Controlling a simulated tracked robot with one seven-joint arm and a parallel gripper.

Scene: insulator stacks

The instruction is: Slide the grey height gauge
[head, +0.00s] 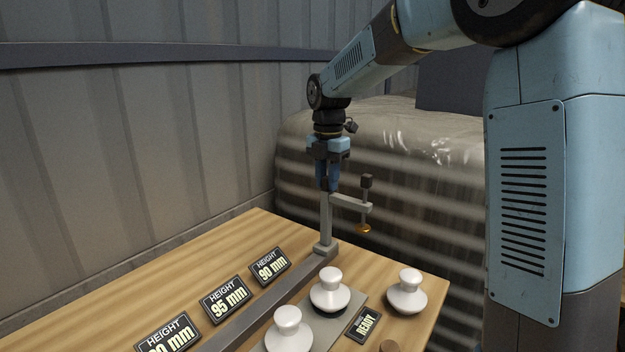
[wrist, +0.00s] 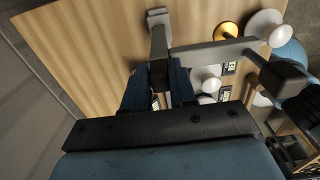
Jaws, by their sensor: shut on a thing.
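The grey height gauge (head: 326,222) stands upright at the far end of a dark rail on the table. Its side arm (head: 349,201) reaches right and carries a dark block and a brass disc (head: 363,228) at its lower end. My gripper (head: 327,185) points down at the top of the gauge's post and is shut on it. In the wrist view the fingers (wrist: 160,90) close around the post, and the arm (wrist: 215,50) extends right with the brass disc (wrist: 227,31) beyond it. The fingertips' contact is partly hidden.
The rail (head: 270,300) runs toward the near left, beside black signs, including "HEIGHT 90 mm" (head: 270,266) and "95 mm" (head: 226,299). White insulators (head: 330,290) stand on a grey plate by a "READY" sign (head: 364,324). Another insulator (head: 407,292) stands right. A wrapped stack (head: 400,150) is behind.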

